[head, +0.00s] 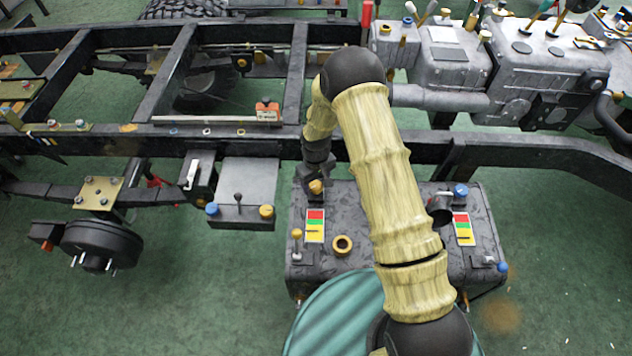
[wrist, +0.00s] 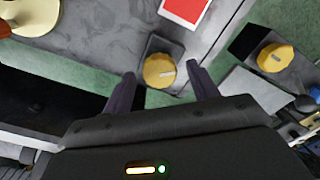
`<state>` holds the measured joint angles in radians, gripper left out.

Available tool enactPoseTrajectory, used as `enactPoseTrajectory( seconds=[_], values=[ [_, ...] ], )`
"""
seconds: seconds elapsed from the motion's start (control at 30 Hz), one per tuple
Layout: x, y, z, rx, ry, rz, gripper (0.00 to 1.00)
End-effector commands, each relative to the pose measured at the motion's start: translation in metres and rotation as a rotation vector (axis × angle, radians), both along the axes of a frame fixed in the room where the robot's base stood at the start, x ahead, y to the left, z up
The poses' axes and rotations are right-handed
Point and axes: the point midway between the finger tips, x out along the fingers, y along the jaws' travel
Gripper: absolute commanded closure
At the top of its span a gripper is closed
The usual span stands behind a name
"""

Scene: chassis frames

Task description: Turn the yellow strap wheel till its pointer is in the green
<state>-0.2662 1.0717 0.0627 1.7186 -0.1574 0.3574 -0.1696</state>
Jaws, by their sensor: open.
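A yellow wheel (wrist: 158,72) with a pale line on its face sits on a dark mount at the tank's edge in the wrist view. In the head view, this wheel (head: 316,187) shows just below my gripper (head: 314,176). My gripper's two fingers (wrist: 161,76) are open, one to each side of the wheel in the picture; contact cannot be told. Beside the wheel on the dark tank (head: 350,272) is a striped gauge (head: 314,226) with red on top, green in the middle and yellow below. A small dark mark, perhaps its pointer, shows in the yellow band.
A second yellow wheel (head: 266,212) sits on a grey box to the left, and also shows in the wrist view (wrist: 275,57). A second striped gauge (head: 463,228) and a blue cap (head: 460,190) are on the tank's right. Dark frame rails (head: 230,144) run behind.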

Motion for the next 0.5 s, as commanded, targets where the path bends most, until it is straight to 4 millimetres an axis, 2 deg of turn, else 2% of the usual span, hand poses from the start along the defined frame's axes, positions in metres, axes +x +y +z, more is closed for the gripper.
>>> enactPoseTrajectory(
  seconds=[0.33, 0.5],
  values=[
    [0.0005, 0.0000, -0.0049, 0.000, -0.001, 0.000, 0.41],
    [0.0004, 0.0000, -0.0048, 0.000, -0.001, -0.001, 0.74]
  ],
)
